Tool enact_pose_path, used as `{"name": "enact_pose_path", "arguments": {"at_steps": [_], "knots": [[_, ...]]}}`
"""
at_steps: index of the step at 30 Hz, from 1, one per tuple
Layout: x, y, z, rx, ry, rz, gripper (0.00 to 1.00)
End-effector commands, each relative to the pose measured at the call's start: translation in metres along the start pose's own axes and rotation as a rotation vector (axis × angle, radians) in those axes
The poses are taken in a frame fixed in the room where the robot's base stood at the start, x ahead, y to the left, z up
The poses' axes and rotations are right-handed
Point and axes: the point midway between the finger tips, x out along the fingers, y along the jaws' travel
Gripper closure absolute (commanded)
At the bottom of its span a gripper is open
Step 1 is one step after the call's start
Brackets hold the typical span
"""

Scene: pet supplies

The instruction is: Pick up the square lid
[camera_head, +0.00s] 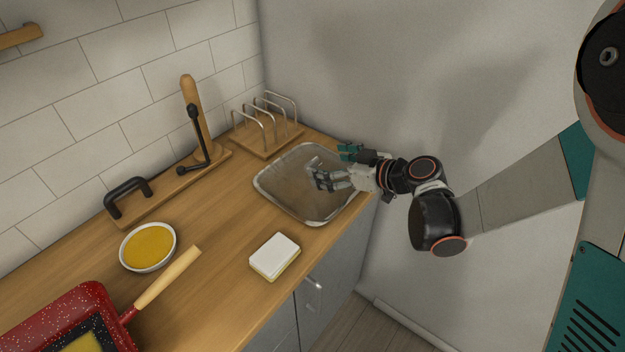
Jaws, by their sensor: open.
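The square lid (280,186) looks like a shallow, see-through grey square with rounded corners and a pale metal rim. It lies on the wooden counter near the back corner, with its right side close to the counter's edge. My gripper (334,166) reaches in from the right over the lid's right part. Its fingers are spread apart with nothing visible between them. The gripper hides part of the lid's right and far edge. I cannot tell whether the fingers touch the lid.
A wooden rack with metal loops (266,138) stands behind the lid, close to it. A white and yellow block (274,257) lies in front. A yellow-filled bowl (148,246), a red pan (62,312) and a wooden stand with black handles (188,183) are left. A wall rises behind.

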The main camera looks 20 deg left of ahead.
Motion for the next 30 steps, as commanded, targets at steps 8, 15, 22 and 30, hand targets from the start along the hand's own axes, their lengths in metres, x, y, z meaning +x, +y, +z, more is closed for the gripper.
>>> {"name": "enact_pose_path", "arguments": {"at_steps": [8,15,22,30], "knots": [[0.017,-0.001,0.001,0.000,-0.001,0.000,0.13],[0.049,-0.004,0.005,0.000,0.000,-0.002,0.13],[0.065,-0.003,0.002,0.000,-0.001,0.000,0.13],[0.064,-0.003,0.002,0.001,-0.001,0.001,0.42]]}}
